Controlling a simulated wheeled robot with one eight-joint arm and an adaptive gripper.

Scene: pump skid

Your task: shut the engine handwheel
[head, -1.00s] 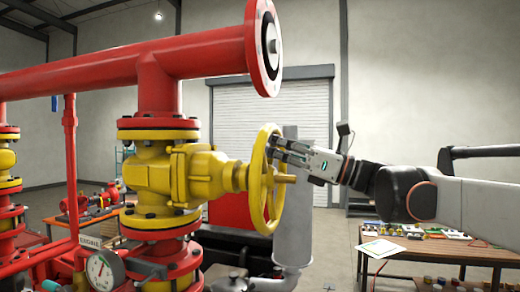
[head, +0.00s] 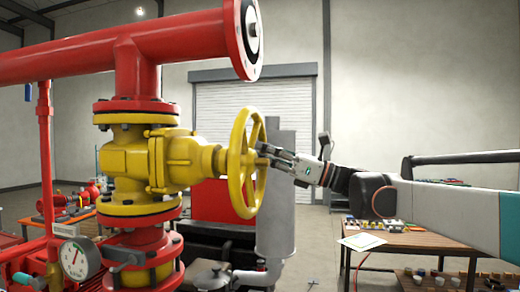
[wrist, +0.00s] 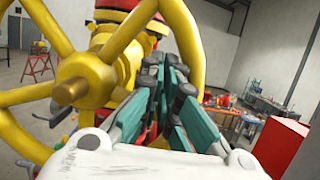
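The yellow handwheel (head: 241,163) stands upright on the right side of the yellow valve (head: 147,162), and its hub and stem point toward my arm. In the wrist view the yellow handwheel (wrist: 75,80) fills the left side, with its rim, spokes and hub in sight. My gripper (head: 266,155) is at the wheel's right side, its fingers pointing left at the wheel near the hub. In the wrist view my gripper (wrist: 165,72) shows teal fingers with dark tips close together in front of the rim. A narrow gap shows between them. I cannot tell whether they touch the rim or a spoke.
A red pipe (head: 130,55) with a flange runs above the valve. A pressure gauge (head: 75,260) is at lower left. A grey vertical cylinder (head: 279,190) stands behind the wheel. A workbench (head: 415,240) with small parts and a paper is at right.

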